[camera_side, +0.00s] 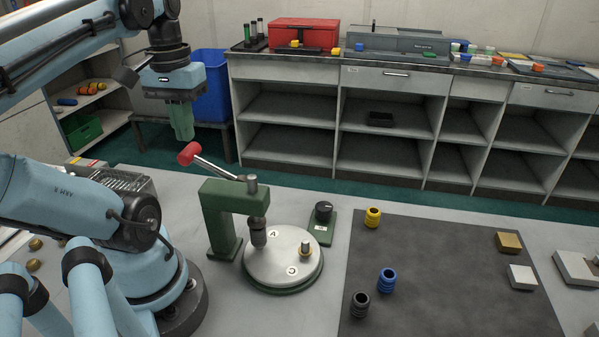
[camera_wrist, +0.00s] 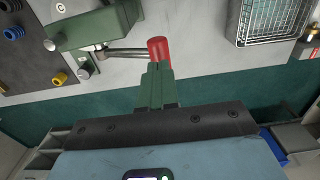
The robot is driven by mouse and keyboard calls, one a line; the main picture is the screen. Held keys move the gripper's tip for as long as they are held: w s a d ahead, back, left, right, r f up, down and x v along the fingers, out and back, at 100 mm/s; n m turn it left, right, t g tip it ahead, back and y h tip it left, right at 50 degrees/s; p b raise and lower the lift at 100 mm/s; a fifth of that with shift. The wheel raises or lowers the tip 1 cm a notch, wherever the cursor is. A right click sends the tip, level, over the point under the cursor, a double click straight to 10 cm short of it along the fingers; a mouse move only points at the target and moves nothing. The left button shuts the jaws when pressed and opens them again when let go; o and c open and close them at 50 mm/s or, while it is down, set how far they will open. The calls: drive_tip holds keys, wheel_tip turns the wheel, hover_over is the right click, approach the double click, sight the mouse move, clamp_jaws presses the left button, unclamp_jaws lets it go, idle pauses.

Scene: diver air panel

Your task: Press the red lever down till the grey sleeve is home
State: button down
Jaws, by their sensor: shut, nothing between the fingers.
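The red lever knob (camera_side: 189,152) is at the end of a steel rod that slopes up to the left from the green press (camera_side: 222,205). My gripper (camera_side: 181,138) is shut and empty, with its green fingertips just above the knob. In the wrist view the fingertips (camera_wrist: 157,66) overlap the lower end of the red knob (camera_wrist: 158,46); I cannot tell if they touch. A grey cylindrical part (camera_side: 258,238) is under the press head, over the round plate (camera_side: 283,272) near letter A. I cannot tell where the sleeve ends and the ram begins.
A brass fitting (camera_side: 305,250) stands on the plate near letter C. A black knob on a green base (camera_side: 322,222) is right of the press. The dark mat (camera_side: 440,285) holds yellow (camera_side: 373,217), blue (camera_side: 386,281) and dark grey (camera_side: 360,305) ringed sleeves and two small blocks.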

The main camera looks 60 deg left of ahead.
sight(185, 151)
drive_tip(key=shift+f, duration=0.15)
drive_tip(key=shift+f, duration=0.65)
drive_tip(key=shift+f, duration=0.25)
drive_tip(key=shift+s+a+f, duration=0.15)
drive_tip(key=shift+f, duration=0.7)
drive_tip(key=shift+s+a+f, duration=0.1)
drive_tip(key=shift+a+f, duration=0.05)
drive_tip(key=shift+f, duration=0.65)
idle(0.5)
drive_tip(key=shift+w+d+f, duration=0.15)
drive_tip(key=shift+f, duration=1.75)
idle(0.7)
drive_tip(key=shift+r, duration=6)
